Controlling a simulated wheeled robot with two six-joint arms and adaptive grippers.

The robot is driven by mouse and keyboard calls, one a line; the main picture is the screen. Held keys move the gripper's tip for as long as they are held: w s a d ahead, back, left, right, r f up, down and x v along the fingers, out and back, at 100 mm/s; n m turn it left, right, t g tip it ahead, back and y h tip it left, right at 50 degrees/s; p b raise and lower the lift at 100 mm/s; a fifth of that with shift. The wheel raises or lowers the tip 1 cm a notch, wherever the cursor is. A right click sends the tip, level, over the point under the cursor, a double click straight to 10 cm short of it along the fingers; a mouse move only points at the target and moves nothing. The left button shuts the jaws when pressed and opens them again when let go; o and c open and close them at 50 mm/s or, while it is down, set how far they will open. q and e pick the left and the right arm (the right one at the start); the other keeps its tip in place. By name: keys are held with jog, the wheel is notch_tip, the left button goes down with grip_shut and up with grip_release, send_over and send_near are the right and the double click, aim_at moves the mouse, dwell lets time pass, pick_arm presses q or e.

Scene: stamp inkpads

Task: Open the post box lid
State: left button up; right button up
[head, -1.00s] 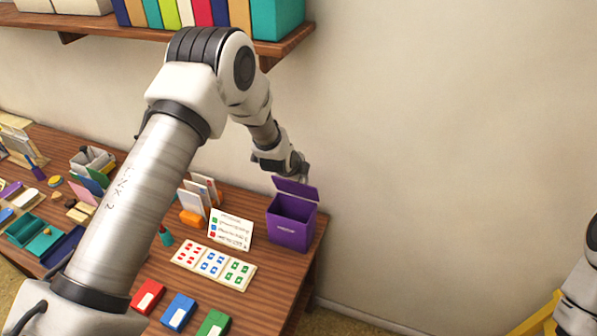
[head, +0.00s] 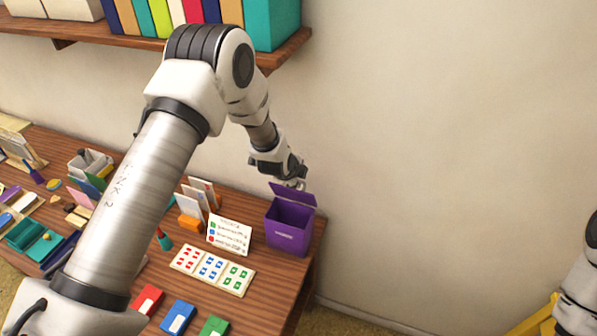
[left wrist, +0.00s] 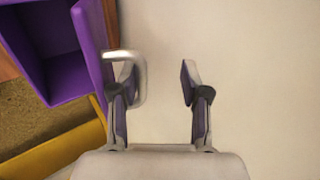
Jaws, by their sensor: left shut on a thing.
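The purple post box (head: 288,236) stands at the right end of the wooden table. Its lid (head: 293,195) is raised, and the inside of the box shows. My left gripper (head: 297,184) is at the top of the raised lid. In the left wrist view the lid's metal handle (left wrist: 139,75) loops around the left finger of my left gripper (left wrist: 160,85), and that view also shows the open box (left wrist: 70,78). The two fingers look apart there, but the gripper holds the handle. Only part of my right arm shows at the right edge; its gripper is out of view.
Red, blue and green inkpads (head: 179,312) lie at the front. A shelf (head: 285,50) with books hangs above. A yellow object (head: 535,318) is at lower right. The wall right of the box is bare.

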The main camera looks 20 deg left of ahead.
pick_arm(q)
jog(key=shift+o, duration=0.2)
jog(key=r, duration=0.1)
jog(key=w+r, duration=0.1)
jog(key=r, duration=0.1)
jog(key=shift+w+a+r+t+p, duration=0.1)
jog(key=shift+a+t+p, duration=0.05)
jog(key=shift+t+p, duration=0.2)
jog(key=p+v, duration=0.1)
jog(key=v, duration=0.1)
jog(key=p+v, duration=0.1)
jog(key=v, duration=0.1)
jog(key=shift+r, duration=0.4)
jog(key=shift+c, duration=0.2)
jog(key=shift+r+p, duration=0.3)
jog(key=shift+p, duration=0.2)
jog(key=shift+r, duration=0.15)
jog(key=shift+w+f, duration=0.2)
jog(key=shift+f, duration=0.1)
jog(key=shift+s+r+p, duration=0.25)
jog(key=shift+p, duration=0.25)
jog(key=shift+f, duration=0.1)
pick_arm(e)
jog(key=r, duration=0.3)
jog(key=s+r, duration=0.1)
jog(key=r, duration=0.1)
jog(key=shift+d+r, duration=0.1)
jog(key=shift+r, duration=0.15)
jog(key=shift+w, duration=0.1)
